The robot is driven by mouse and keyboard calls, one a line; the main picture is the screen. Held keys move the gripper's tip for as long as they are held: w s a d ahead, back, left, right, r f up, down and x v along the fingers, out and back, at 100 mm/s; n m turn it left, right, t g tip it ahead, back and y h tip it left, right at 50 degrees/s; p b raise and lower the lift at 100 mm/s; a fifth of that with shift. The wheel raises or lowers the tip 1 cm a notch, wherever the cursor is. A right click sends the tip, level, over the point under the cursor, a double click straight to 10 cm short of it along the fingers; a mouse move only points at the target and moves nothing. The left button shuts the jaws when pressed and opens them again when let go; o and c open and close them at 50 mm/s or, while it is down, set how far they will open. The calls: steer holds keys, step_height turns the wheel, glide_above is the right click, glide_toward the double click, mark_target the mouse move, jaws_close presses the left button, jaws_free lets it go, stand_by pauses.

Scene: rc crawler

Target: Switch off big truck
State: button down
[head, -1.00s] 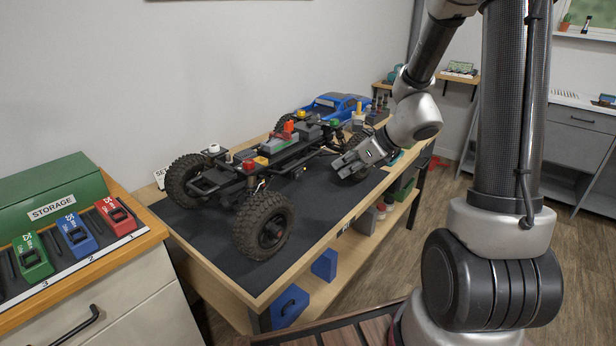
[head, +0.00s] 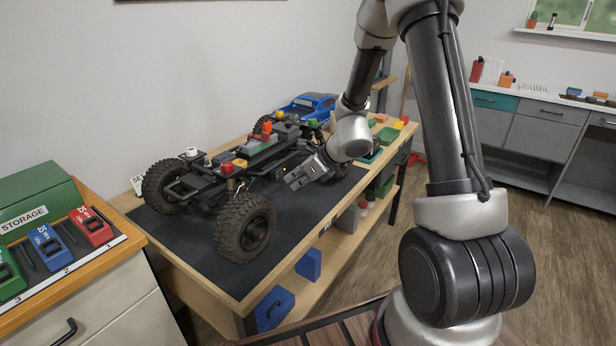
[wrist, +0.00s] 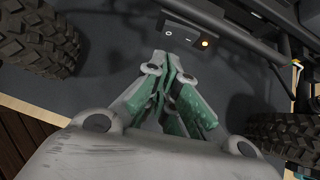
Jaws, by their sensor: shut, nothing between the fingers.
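The big truck (head: 188,188) is a black open chassis with large knobbly tyres, standing on the dark mat of the workbench. In the wrist view a dark switch panel (wrist: 188,35) on its side shows a circle mark, a bar mark and a lit orange light. My gripper (wrist: 165,55) is shut and empty, its fingertips just below the circle end of the panel; I cannot tell whether they touch it. In the head view my gripper (head: 290,182) is at the truck's near side, between the front and rear wheels. The switch lever itself is not clear.
A blue truck body (head: 308,105) lies at the bench's far end. A storage counter (head: 100,255) with red, blue and green chargers stands at left. The truck's tyres (wrist: 38,42) flank my gripper. Bare mat (head: 300,215) lies in front of the truck.

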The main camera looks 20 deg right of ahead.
mark_target(279, 174)
steer(key=shift+w+a, duration=0.75)
steer(key=shift+w, duration=0.05)
steer(key=shift+w+a, duration=0.15)
steer(key=shift+a, duration=0.15)
steer(key=shift+w+d, duration=0.1)
steer(key=shift+d, duration=0.05)
steer(key=shift+w+d, duration=0.3)
steer(key=shift+d, duration=0.25)
